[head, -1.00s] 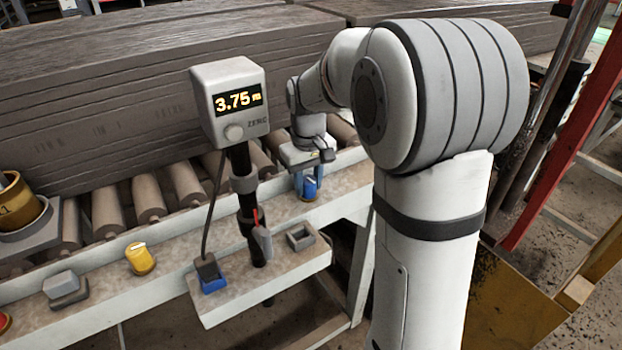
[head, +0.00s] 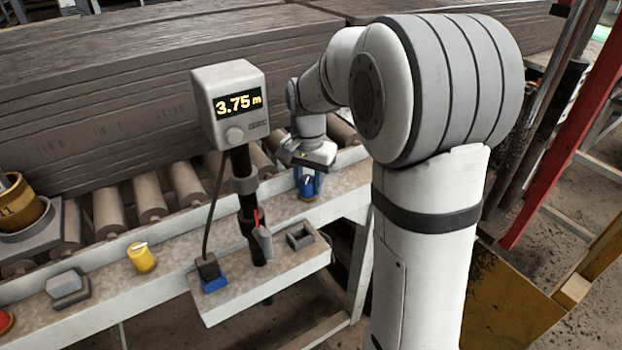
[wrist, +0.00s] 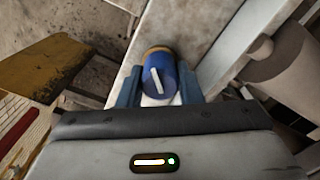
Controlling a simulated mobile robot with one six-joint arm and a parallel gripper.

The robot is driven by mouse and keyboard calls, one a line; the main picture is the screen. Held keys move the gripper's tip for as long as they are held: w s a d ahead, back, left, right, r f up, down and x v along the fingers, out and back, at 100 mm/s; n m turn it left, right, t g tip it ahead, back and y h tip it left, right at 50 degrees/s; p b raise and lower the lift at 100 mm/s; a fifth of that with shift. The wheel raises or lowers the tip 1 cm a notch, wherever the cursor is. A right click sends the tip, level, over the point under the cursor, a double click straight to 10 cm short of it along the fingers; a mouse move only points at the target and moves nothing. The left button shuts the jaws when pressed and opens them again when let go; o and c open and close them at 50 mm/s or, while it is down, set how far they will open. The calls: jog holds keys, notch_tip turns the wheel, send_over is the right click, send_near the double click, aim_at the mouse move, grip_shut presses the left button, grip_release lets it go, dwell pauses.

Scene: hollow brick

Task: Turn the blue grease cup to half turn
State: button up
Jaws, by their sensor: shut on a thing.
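The blue grease cup (head: 307,187) sits on the pale ledge in front of the rollers, right of the display post. In the wrist view the blue grease cup (wrist: 160,80) has a white mark on its top, tilted a little from the picture's vertical, and a brown base ring. My gripper (wrist: 160,92) has one blue finger on each side of the cup and is shut on it. In the head view my gripper (head: 309,172) comes down on the cup from above, and its fingers partly hide it.
A yellow cup (head: 141,257) and a grey block (head: 66,286) sit on the ledge to the left. A display box (head: 232,104) reading 3.75 m stands on a black post close left of my gripper. A small shelf (head: 240,297) with an empty grey tray (head: 300,236) juts out in front.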

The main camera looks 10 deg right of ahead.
aim_at(308, 177)
jog(key=m, duration=0.4)
jog(key=shift+w+r+m, duration=0.1)
jog(key=shift+w+m, duration=0.05)
jog(key=shift+m, duration=2.05)
jog(key=o, duration=0.7)
notch_tip(308, 177, up, 7)
jog(key=shift+r, duration=0.3)
